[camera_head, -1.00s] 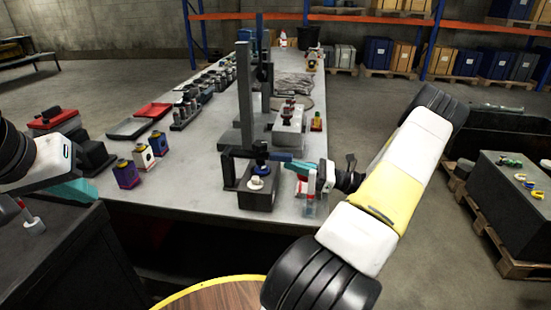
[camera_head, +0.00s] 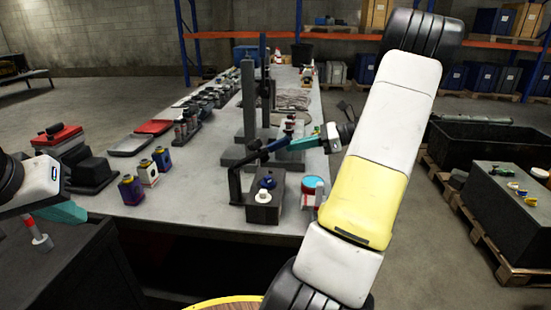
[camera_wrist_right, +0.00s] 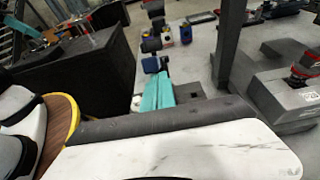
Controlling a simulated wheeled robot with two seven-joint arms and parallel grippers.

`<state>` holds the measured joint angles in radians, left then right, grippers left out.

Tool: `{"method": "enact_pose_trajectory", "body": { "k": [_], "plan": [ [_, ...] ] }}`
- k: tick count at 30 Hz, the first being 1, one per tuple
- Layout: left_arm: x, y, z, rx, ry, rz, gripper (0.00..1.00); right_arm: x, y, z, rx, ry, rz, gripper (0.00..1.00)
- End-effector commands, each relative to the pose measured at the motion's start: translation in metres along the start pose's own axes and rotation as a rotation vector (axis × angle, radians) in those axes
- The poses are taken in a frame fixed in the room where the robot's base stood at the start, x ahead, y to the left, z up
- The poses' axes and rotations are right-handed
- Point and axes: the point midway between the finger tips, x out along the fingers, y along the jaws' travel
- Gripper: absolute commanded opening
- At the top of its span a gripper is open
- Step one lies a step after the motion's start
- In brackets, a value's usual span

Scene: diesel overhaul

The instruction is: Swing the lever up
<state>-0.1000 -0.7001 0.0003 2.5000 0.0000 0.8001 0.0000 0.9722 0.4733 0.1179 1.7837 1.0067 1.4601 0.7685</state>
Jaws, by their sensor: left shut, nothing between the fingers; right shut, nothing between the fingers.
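The lever (camera_head: 276,145) is a dark arm with a blue outer part, on a black upright frame beside a dark grey block (camera_head: 265,208) with a blue-and-white fitting on top. It slants up to the right. My right gripper (camera_head: 303,142) has teal fingers, shut and empty, at the lever's outer end; whether they touch cannot be told. In the right wrist view the teal fingers (camera_wrist_right: 158,92) are closed together, with dark blue parts just beyond them. My left gripper (camera_head: 64,212) is shut and empty at the far left, away from the lever.
A tall grey post (camera_head: 249,100) stands behind the lever. Small coloured bottles (camera_head: 149,172) and trays (camera_head: 130,145) sit on the left of the grey bench (camera_head: 190,215). A cyan-topped round item (camera_head: 311,183) stands right of the block. The bench front centre-left is clear.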

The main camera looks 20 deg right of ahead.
Motion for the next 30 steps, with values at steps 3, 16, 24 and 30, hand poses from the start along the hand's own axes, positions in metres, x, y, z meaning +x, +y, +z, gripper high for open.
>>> {"method": "enact_pose_trajectory", "body": {
  "k": [3, 16, 24, 30],
  "plan": [
    [0.000, 0.000, 0.000, 0.000, 0.000, 0.000, 0.00, 0.005, 0.000, 0.029, -0.012, 0.114, 0.002, 0.00],
    [0.000, 0.000, 0.000, 0.000, 0.000, 0.000, 0.00, 0.041, 0.000, 0.107, -0.015, 0.519, 0.003, 0.00],
    [0.000, 0.000, 0.000, 0.000, 0.000, 0.000, 0.00, 0.076, 0.000, 0.143, -0.014, 0.761, 0.004, 0.00],
    [0.000, 0.000, 0.000, 0.000, 0.000, 0.000, 0.00, 0.099, 0.000, 0.160, -0.009, 0.904, 0.003, 0.00]
  ]
}}
